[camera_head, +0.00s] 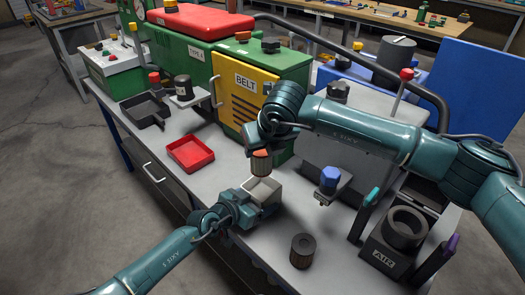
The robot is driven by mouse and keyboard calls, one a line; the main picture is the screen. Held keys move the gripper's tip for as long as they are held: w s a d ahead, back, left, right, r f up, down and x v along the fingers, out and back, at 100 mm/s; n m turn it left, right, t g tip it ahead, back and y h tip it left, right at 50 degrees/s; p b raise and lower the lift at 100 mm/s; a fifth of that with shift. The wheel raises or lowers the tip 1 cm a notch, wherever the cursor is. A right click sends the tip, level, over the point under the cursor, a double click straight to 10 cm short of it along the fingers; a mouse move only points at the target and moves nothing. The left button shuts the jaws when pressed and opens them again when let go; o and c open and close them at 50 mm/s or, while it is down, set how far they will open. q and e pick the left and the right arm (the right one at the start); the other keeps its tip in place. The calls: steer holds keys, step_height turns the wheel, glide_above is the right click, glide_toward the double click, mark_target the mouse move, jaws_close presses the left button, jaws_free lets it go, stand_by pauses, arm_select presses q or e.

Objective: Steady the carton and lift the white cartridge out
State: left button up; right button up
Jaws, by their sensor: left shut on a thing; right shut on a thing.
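The carton (264,190) is a small, open-topped pale box near the front edge of the bench. My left gripper (256,206) is shut on its near side. The cartridge (261,166) looks like a small pleated tan cylinder with an orange top rather than plain white. My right gripper (262,151) is shut on it from above. The cartridge hangs upright just over the carton's back edge in the picture. Its lower end seems clear of the carton, but the gap is hard to judge. The fingertips are small and partly hidden.
A dark cylindrical filter (302,250) stands at the front. A black AIR housing (398,238) is at right, near a blue-topped part (330,180). A red tray (191,153) lies left. The green-yellow BELT cabinet (262,95) rises close behind. Bench between red tray and carton is clear.

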arm_select(q)
steer(key=o, duration=1)
steer(key=shift+c, duration=0.2)
